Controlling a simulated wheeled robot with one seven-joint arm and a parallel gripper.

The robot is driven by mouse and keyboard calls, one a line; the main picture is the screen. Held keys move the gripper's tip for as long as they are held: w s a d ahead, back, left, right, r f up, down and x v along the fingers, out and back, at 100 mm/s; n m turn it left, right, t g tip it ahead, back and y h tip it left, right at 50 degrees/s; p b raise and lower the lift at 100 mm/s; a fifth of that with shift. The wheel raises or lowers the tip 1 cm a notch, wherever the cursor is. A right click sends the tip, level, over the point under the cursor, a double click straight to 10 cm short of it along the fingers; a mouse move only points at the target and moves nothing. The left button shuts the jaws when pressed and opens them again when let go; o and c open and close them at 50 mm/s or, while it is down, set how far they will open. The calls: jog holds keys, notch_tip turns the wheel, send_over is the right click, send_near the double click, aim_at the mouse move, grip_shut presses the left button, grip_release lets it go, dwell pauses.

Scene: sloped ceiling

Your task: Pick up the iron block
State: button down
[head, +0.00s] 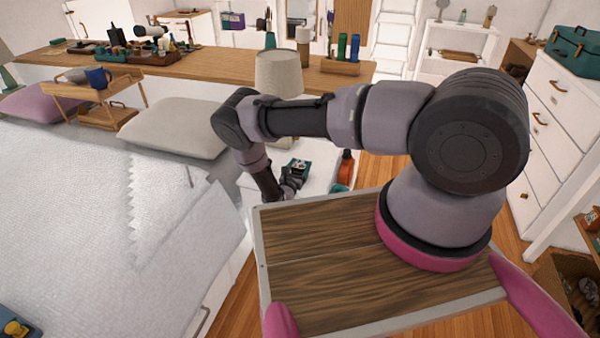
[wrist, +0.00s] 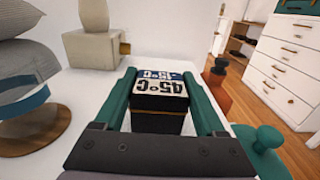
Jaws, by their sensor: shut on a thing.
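The iron block (wrist: 158,118) is a dark, box-shaped block with a thin gold line round it. Its top carries white and blue labels reading 45°C. In the wrist view it sits between the green fingers of my gripper (wrist: 160,78), which is shut on it from the left and right sides. In the head view my gripper (head: 290,180) is small and dark over the white bedside surface, partly hidden by my arm. I cannot tell whether the block touches the surface beneath it.
An orange item with a dark top (wrist: 217,85) stands close right of the fingers. A green rounded item (wrist: 262,145) is at the lower right. A lamp (head: 278,75) stands behind. A wooden disc (wrist: 30,130) is at left. The bed (head: 100,230) lies left.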

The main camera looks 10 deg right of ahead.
aim_at(300, 164)
jog(key=shift+r, duration=0.2)
notch_tip(300, 164, up, 10)
jog(key=shift+f, duration=0.15)
dwell(0.4)
